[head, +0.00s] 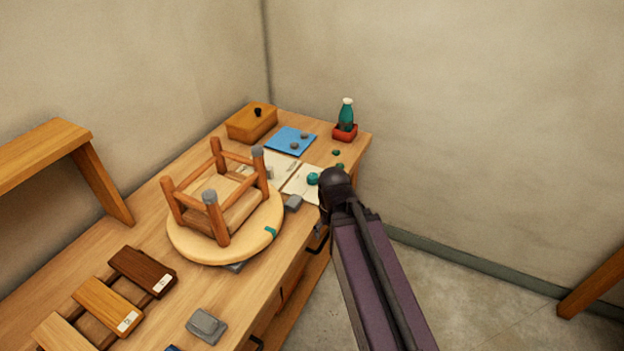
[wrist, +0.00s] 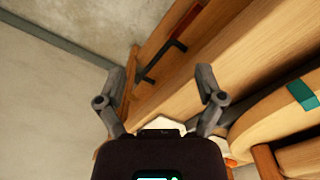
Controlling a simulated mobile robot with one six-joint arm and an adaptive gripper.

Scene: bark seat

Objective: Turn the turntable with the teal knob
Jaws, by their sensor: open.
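The turntable (head: 190,250) is a pale round wooden disc on the bench, with an upturned brown stool frame (head: 225,240) on it. A teal patch (head: 271,232) marks its near right rim; it also shows in the wrist view (wrist: 303,95). A round teal object (head: 312,179) lies by the white sheets beyond the disc; I cannot tell which teal piece is the knob. My gripper (wrist: 163,82) is open and empty, its fingers spread over the bench's front side, apart from the disc. In the head view my arm mostly hides it.
The bench (head: 160,215) holds a wooden box (head: 251,123), a blue mat (head: 290,141), a teal bottle (head: 346,114) in a red tray, wood samples (head: 143,270) and a grey block (head: 206,326). Dark drawer handles (wrist: 176,45) stick out in front.

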